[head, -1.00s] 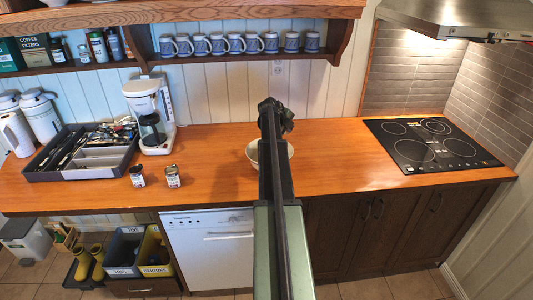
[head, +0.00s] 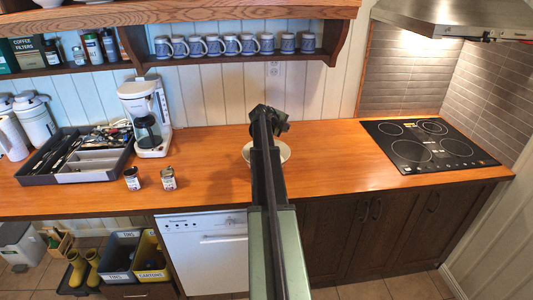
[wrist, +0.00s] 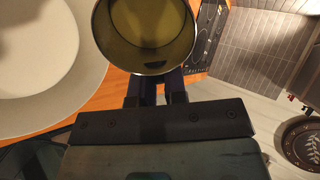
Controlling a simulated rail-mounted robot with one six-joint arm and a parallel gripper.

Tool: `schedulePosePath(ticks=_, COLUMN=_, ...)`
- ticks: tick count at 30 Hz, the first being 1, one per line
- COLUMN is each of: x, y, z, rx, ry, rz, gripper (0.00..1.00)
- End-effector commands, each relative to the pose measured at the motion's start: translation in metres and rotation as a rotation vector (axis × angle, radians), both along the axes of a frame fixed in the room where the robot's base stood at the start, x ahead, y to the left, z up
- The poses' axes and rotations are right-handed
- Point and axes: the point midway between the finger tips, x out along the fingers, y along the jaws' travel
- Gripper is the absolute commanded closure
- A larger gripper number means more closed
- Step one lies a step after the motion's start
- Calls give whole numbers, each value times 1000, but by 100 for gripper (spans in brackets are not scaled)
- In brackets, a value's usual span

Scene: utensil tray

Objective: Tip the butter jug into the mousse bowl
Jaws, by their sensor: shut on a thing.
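A metal jug (wrist: 150,62) is at the top middle of the wrist view, its round opening facing the camera, with yellow inside. My gripper (wrist: 157,88) is shut on the jug's near side. A wide pale bowl (wrist: 90,70) fills the left of the wrist view, and the jug is beside and partly over its right rim in that picture. The height between them cannot be told. In the head view the bowl (head: 286,153) stands on the counter, partly hidden behind my arm. The jug and gripper fingers are hidden there.
Two small labelled containers (head: 168,179) stand left on the wooden counter (head: 215,165). Behind them are a coffee maker (head: 147,118) and a utensil tray (head: 62,177). A black hob (head: 428,145) lies right. The counter is clear either side of the bowl.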

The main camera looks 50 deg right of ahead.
Motion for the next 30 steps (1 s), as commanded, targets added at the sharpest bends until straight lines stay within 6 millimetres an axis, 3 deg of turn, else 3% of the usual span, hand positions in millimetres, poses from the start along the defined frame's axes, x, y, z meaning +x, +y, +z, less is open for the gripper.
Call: schedulePosePath(ticks=30, x=3, y=5, z=2, rx=-137, ry=16, rz=6, gripper=100)
